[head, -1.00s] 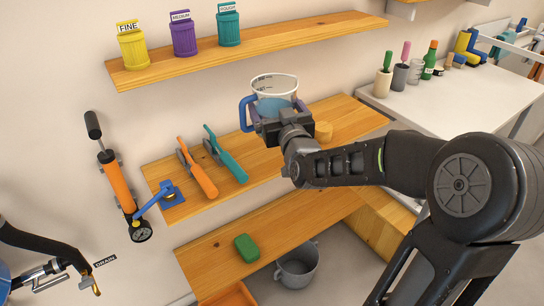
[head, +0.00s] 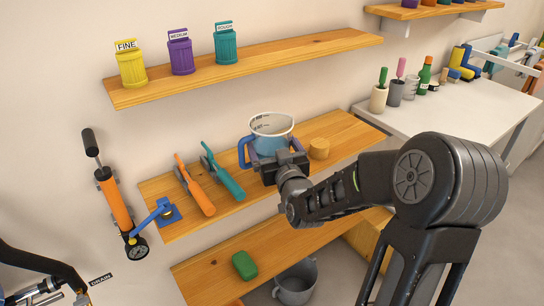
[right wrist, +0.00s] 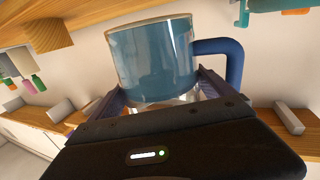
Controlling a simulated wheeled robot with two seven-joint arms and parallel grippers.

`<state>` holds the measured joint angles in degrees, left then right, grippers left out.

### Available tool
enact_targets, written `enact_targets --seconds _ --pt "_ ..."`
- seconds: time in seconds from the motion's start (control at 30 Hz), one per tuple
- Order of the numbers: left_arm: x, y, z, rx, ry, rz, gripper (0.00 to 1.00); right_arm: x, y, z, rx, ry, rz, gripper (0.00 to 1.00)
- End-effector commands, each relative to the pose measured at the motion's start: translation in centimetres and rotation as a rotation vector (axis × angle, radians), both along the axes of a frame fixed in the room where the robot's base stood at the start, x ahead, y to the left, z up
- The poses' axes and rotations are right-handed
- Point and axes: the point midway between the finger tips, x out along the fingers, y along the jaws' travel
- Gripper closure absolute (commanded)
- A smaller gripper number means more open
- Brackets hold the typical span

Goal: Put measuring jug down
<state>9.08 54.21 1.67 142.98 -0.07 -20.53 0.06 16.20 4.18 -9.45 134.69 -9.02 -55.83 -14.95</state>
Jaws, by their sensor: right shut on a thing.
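The measuring jug (head: 271,133) is clear with blue liquid inside, markings near the rim and a blue handle on its left. It is upright at the middle wooden shelf (head: 330,130). My right gripper (head: 277,160) is shut on the jug from the front. The right wrist view shows the jug (right wrist: 150,60) between the two fingers (right wrist: 160,103), with its handle on the right. Whether the jug's base touches the shelf is hidden by the gripper.
A green block (head: 244,265) is on the lower shelf. The upper shelf (head: 300,52) holds three canisters.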

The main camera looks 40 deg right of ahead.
Motion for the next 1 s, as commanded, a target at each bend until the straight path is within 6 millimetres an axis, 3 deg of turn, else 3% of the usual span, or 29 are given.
enact_targets --seconds 0.23,0.7,0.73,0.83,1.0 --pt "0.0 0.0 0.0 0.0 0.0 0.0 0.75 0.0 0.0 -3.2 0.001 0.0 0.0 0.8" --pt "0.0 0.0 -0.5 0.0 0.0 0.0 0.75 0.0 0.0 -3.9 0.0 -0.004 0.0 0.8" --pt "0.0 0.0 -0.5 0.0 0.0 0.0 0.75 0.0 0.0 -4.1 0.0 0.001 0.0 0.07" --pt "0.0 0.0 -0.4 0.0 0.0 0.0 0.75 0.0 0.0 -4.0 0.002 0.002 0.0 0.0" --pt "0.0 0.0 -0.4 0.0 0.0 0.0 0.75 0.0 0.0 -4.0 0.001 0.002 0.0 0.0"
